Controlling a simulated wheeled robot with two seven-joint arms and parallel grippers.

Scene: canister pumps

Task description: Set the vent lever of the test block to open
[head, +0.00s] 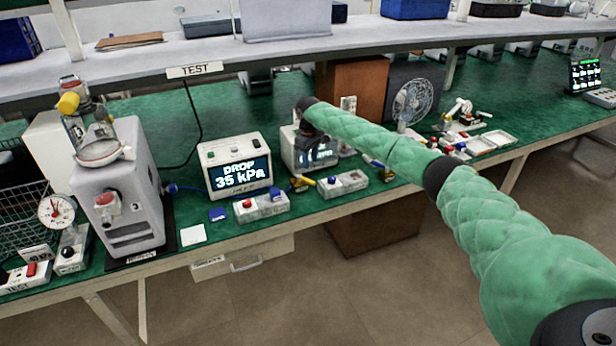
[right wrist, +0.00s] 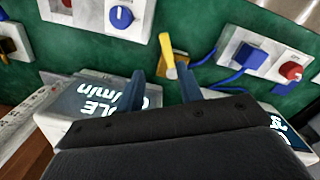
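A lever with a yellow handle (head: 304,181) on a small brass fitting stands between two low white blocks in the head view. In the right wrist view the yellow handle (right wrist: 167,55) shows between my two blue fingers. The block beside it (head: 262,206) has a red knob and a blue part; it also shows in the right wrist view (right wrist: 243,38). My right gripper (right wrist: 163,92) is open, with a gap between its fingers; I cannot tell whether either touches the handle. In the head view its fingertips are not clear. My left gripper is not in view.
A display box (head: 236,167) reading "DROP 35 kPa" stands behind the block. A second display box (head: 296,152) is partly hidden by my right arm. Another white block (head: 342,184) lies right of the lever. A grey pump (head: 118,190) stands left. The green bench runs beneath.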

